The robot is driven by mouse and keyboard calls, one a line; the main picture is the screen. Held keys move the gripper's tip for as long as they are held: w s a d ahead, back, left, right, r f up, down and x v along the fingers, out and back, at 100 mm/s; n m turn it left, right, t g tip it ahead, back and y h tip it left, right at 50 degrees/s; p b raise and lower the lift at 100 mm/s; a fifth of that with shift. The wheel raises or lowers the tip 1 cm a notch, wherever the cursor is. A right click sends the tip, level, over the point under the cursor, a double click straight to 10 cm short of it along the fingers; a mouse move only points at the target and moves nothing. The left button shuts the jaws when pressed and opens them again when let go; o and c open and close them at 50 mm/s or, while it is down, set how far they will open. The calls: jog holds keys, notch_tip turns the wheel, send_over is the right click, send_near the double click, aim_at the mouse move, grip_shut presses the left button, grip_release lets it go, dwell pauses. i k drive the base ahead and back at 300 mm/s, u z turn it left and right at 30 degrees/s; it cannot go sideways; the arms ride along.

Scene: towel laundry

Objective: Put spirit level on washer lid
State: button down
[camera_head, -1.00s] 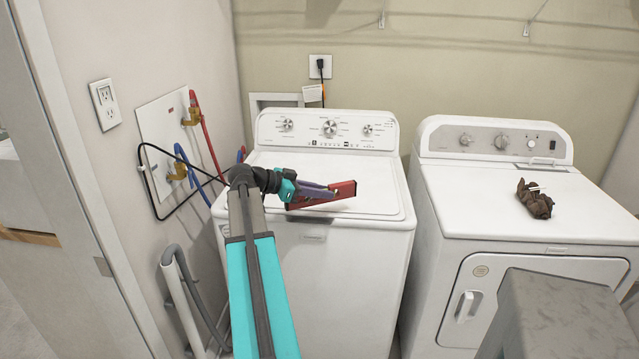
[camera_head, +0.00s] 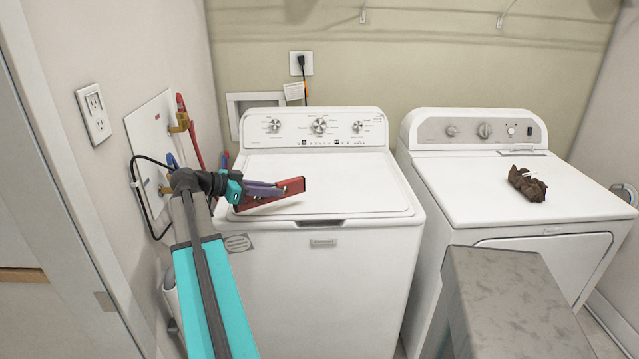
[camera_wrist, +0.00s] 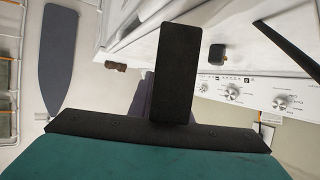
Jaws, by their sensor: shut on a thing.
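The red spirit level (camera_head: 290,188) is in my gripper (camera_head: 262,190), which is shut on it. In the head view the level is tilted, over the left front part of the washer lid (camera_head: 345,190). Whether it touches the lid I cannot tell. In the wrist view my gripper (camera_wrist: 172,75) fills the middle, and I cannot make out the level there. The washer lid is white, closed and otherwise bare.
The dryer (camera_head: 500,190) stands right of the washer, with a crumpled brown thing (camera_head: 526,184) on top. Hoses and valves (camera_head: 180,122) are on the left wall, close to my arm. The washer's control panel (camera_head: 320,126) rises behind the lid.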

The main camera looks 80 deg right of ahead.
aim_at(318, 178)
jog(key=z, duration=0.5)
jog(key=i, duration=0.85)
jog(key=z, duration=0.4)
